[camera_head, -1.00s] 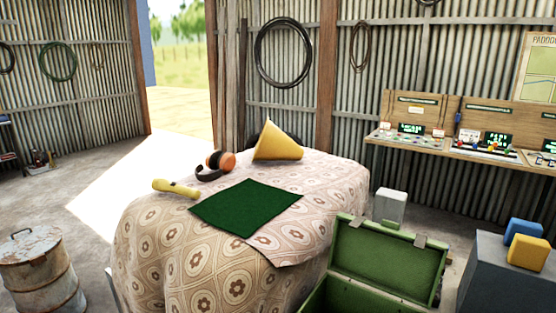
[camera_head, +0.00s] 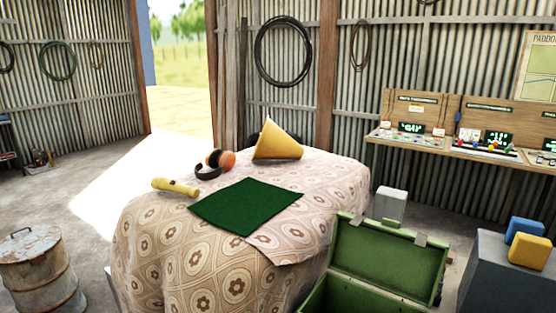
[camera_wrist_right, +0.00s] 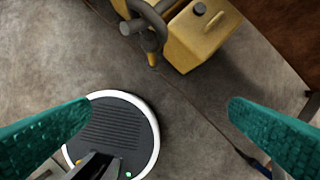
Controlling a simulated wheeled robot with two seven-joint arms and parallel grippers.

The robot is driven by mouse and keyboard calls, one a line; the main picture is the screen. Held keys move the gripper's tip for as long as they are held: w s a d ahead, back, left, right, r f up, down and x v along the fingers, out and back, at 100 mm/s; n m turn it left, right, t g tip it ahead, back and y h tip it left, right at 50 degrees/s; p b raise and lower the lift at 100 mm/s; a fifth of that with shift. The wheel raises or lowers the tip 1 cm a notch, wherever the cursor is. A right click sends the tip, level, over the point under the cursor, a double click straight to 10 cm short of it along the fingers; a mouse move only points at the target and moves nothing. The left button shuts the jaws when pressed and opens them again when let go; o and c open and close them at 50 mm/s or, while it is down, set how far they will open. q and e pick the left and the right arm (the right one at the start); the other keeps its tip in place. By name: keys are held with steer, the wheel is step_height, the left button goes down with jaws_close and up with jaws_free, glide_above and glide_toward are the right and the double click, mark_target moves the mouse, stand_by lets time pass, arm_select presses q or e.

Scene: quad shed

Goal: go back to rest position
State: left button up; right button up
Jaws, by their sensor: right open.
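My right gripper (camera_wrist_right: 160,122) shows in the right wrist view, with its two teal fingers wide apart and nothing between them. It points down over a bare concrete floor (camera_wrist_right: 190,115). A round dark disc with a white rim (camera_wrist_right: 122,125), which looks like part of my own base, lies under the left finger. Neither gripper shows in the head view, and my left gripper is in no view.
A cloth-covered table (camera_head: 190,250) holds a green mat (camera_head: 245,206), a yellow cone (camera_head: 277,142), orange earmuffs (camera_head: 221,160) and a yellow torch (camera_head: 175,187). An open green chest (camera_head: 385,258) stands front right, a rusty drum (camera_head: 38,270) left. A yellow can (camera_wrist_right: 200,35) is near the right gripper.

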steer(key=s+f+g, duration=0.1)
steer(key=s+f, duration=0.2)
steer(key=f, duration=0.6)
steer(key=s+f, duration=0.3)
steer(key=f, duration=0.6)
steer(key=s+d+f+b, duration=0.1)
steer(key=s+d+f, duration=0.2)
steer(key=s+f, duration=0.8)
steer(key=shift+s+d+g, duration=0.15)
steer(key=shift+s+g, duration=0.25)
steer(key=shift+s, duration=0.8)
steer(key=shift+f, duration=0.1)
